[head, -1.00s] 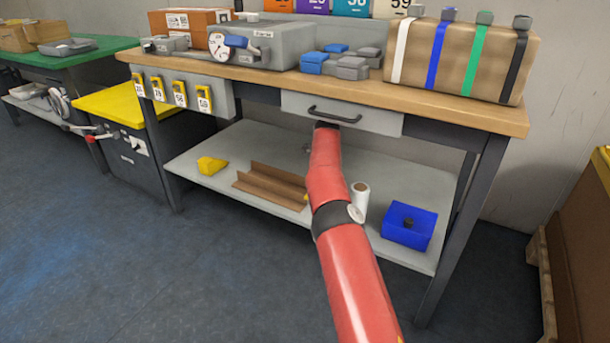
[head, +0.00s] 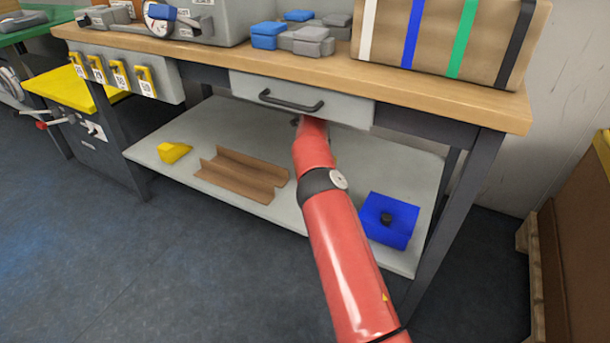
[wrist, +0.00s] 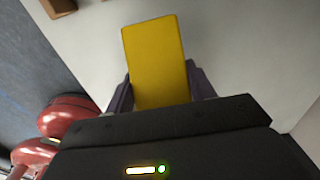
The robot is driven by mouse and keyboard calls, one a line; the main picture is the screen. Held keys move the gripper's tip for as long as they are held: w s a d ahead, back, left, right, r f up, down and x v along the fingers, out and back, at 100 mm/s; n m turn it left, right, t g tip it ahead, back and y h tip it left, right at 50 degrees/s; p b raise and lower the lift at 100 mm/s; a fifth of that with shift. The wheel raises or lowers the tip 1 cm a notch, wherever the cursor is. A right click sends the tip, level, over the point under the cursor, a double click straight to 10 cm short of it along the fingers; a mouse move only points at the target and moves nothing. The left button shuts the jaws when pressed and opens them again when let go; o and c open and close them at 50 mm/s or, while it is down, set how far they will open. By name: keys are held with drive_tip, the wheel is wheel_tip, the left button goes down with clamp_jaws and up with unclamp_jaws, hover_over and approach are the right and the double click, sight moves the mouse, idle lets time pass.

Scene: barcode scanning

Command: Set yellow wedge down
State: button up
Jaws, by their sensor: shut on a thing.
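My gripper (wrist: 160,92) is shut on a yellow wedge (wrist: 157,55), with one dark finger on each side of it. The wedge shows a flat, roughly rectangular yellow face in the wrist view, above a pale grey surface; I cannot tell whether it touches that surface. Another yellow wedge-like piece (head: 174,152) lies at the left of that shelf, apart from my gripper.
A brown angled channel (head: 240,175) lies left of my arm on the shelf. A blue box with a black knob (head: 390,220) sits to the right. The worktop (head: 420,98) and drawer (head: 300,97) are above, with a dark table leg (head: 455,205) at right.

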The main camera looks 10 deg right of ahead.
wheel_tip(320, 180, down, 6)
drive_tip(key=shift+f+b, duration=0.1)
drive_tip(key=shift+b, duration=0.4)
drive_tip(key=o, duration=1.1)
drive_tip(key=shift+f, duration=0.1)
wheel_tip(320, 180, up, 8)
drive_tip(key=shift+f+p, duration=0.1)
drive_tip(key=shift+p, duration=0.7)
